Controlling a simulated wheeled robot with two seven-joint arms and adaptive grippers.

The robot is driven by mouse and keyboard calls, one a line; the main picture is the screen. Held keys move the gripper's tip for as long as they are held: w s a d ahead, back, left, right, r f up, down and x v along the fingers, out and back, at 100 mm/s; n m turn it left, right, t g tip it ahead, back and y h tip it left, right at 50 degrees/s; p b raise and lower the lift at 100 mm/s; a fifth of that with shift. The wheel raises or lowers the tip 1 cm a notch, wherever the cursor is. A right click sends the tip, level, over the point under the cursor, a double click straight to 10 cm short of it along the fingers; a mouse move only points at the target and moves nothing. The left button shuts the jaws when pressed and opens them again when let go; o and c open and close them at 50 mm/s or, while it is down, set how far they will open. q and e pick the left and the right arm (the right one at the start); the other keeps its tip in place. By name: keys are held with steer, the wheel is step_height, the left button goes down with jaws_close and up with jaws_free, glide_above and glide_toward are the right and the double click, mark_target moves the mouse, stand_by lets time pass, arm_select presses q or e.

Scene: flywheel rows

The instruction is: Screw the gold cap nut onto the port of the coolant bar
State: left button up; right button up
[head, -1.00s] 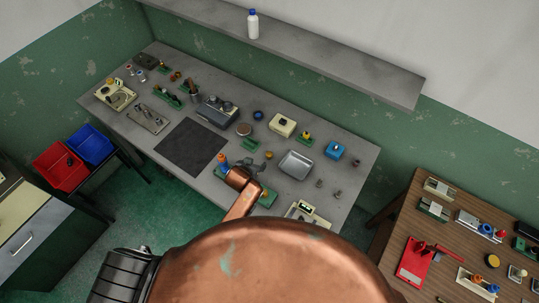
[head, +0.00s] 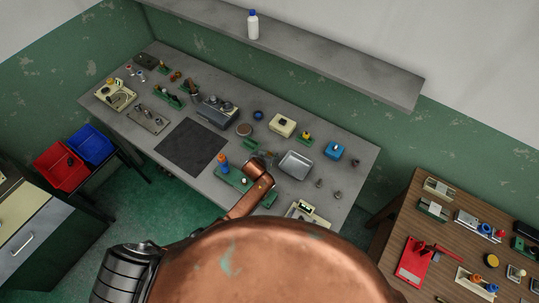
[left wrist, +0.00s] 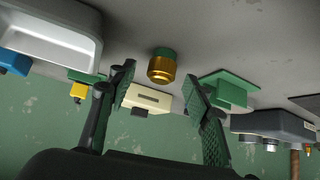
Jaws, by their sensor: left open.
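The gold cap nut (left wrist: 161,69) shows in the left wrist view, with a green part at its upper end. It stands on the grey bench between the lines of my open left fingers (left wrist: 158,77), just past the tips, and nothing is gripped. In the head view my left gripper (head: 266,157) is over the bench, partly hidden by my copper wrist, and the nut cannot be made out there. A green bar (head: 231,176) with a blue and orange post (head: 223,162), seemingly the coolant bar, lies left of my wrist, partly covered by my arm. My right gripper is not in view.
A metal tray (head: 296,165) lies right of my gripper. A cream box (head: 282,126), a green holder with a yellow top (head: 305,138) and a blue box (head: 333,150) stand behind. A green block (left wrist: 230,92) is near one finger. The dark mat (head: 190,147) is bare.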

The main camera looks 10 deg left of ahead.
arm_select(q)
steer(key=shift+f, duration=0.1)
steer(key=shift+c, duration=0.4)
steer(key=shift+w, duration=0.1)
jaws_close()
